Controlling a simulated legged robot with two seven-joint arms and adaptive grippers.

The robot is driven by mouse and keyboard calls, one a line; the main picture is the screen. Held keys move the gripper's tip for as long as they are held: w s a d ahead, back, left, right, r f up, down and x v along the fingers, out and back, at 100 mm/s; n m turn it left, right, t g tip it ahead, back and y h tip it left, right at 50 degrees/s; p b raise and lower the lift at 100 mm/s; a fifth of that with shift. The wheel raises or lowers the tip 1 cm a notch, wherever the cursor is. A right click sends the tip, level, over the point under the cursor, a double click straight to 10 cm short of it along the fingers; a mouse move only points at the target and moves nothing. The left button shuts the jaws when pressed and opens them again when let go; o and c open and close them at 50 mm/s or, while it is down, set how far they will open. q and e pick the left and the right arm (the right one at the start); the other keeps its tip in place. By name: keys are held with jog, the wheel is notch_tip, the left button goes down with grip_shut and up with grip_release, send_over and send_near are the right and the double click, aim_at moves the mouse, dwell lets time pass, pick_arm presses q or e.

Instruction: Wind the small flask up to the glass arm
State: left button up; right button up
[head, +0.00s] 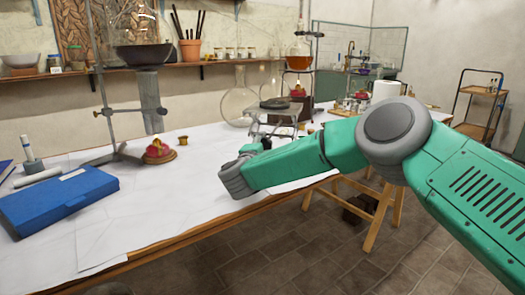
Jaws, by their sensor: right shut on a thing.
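My right gripper (251,152) reaches in from the right and is at the near side of a small lab jack (279,112) on the white table. It is shut, and its hand hides most of what it holds; a small dark knob-like part (266,143) shows beside it, below the jack's top. A dark, low shape (275,103) rests on the jack's top plate. Faint clear glass (270,75) shows above the jack; I cannot tell the small flask from the glass arm there. My left gripper is not in view.
A large clear flask (238,104) stands left of the jack. An orange-filled flask (299,60) sits on a stand behind it. The front middle of the table is clear.

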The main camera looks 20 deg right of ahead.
jog(key=m+b, duration=0.1)
jog(key=m, duration=0.1)
jog(key=f+m+b, duration=0.1)
jog(key=m, duration=0.2)
jog(key=shift+s+a+m+b, duration=0.1)
jog(key=shift+s+m+b, duration=0.1)
jog(key=shift+m+b, duration=0.15)
jog(key=shift+r+m+b, duration=0.1)
jog(key=shift+m+b, duration=1.35)
jog(key=shift+m, duration=0.7)
jog(key=o, duration=1.2)
jog(key=shift+r, duration=0.2)
jog(key=shift+r, duration=0.1)
